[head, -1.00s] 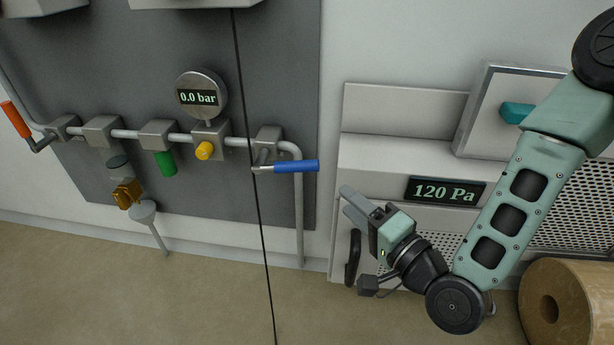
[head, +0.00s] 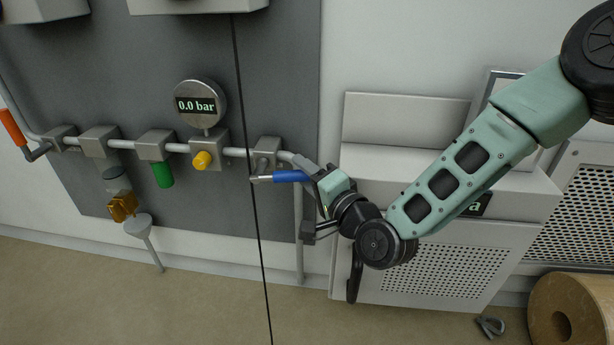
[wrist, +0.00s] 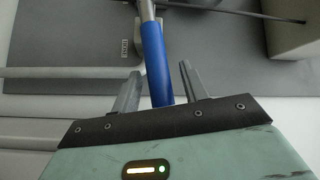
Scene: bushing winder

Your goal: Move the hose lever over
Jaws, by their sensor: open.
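The lever with a blue grip (head: 290,176) sits on the right end of the pipe, pointing right in the head view. In the wrist view the blue grip (wrist: 156,62) runs between the two fingers of my gripper (wrist: 158,85), with a gap on each side. My gripper (head: 308,175) is open around the end of the blue grip, and in the head view it partly hides that end.
A gauge (head: 200,104) reads 0.0 bar above a yellow knob (head: 202,160). A green handle (head: 162,174) hangs left of it. A thin dark cable (head: 247,120) runs close to the blue lever. A grey cabinet (head: 440,265) stands right, with a brown roll (head: 572,310) beyond.

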